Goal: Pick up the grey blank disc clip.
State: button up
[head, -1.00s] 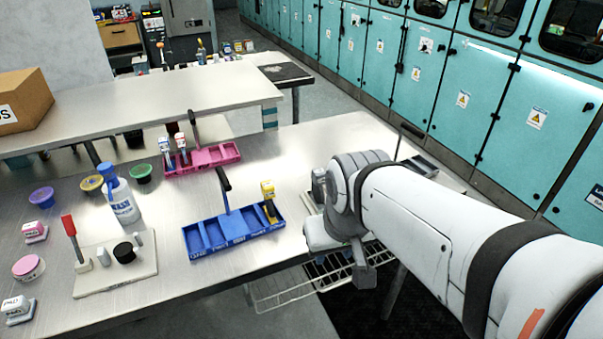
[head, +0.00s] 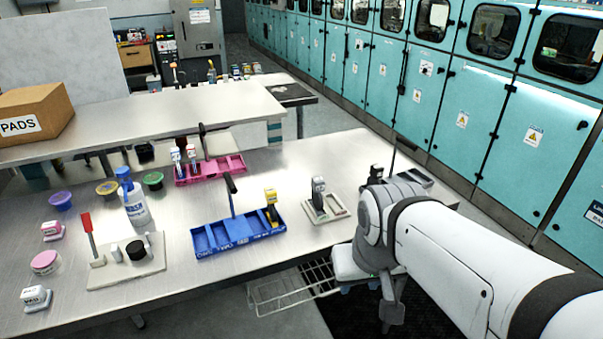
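An upright grey clip-like piece (head: 318,190) with a pale top stands on a small light tray (head: 325,213) at the right part of the steel table. It may be the grey blank disc clip, but it is too small to read any marking. My gripper (head: 390,303) is at the end of my white arm, low by the table's front edge, right of and nearer than that tray. It is apart from the grey piece. Its fingers are too hidden by my wrist to show whether they are open.
A blue caddy (head: 222,238) holds a yellow-topped piece (head: 271,204). A pink caddy (head: 222,166), a blue-capped bottle (head: 137,208), and a pale board (head: 103,274) with a red-handled tool stand left. A wire basket (head: 285,292) hangs below the front edge.

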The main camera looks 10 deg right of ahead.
aim_at(318, 183)
jog(key=i, duration=1)
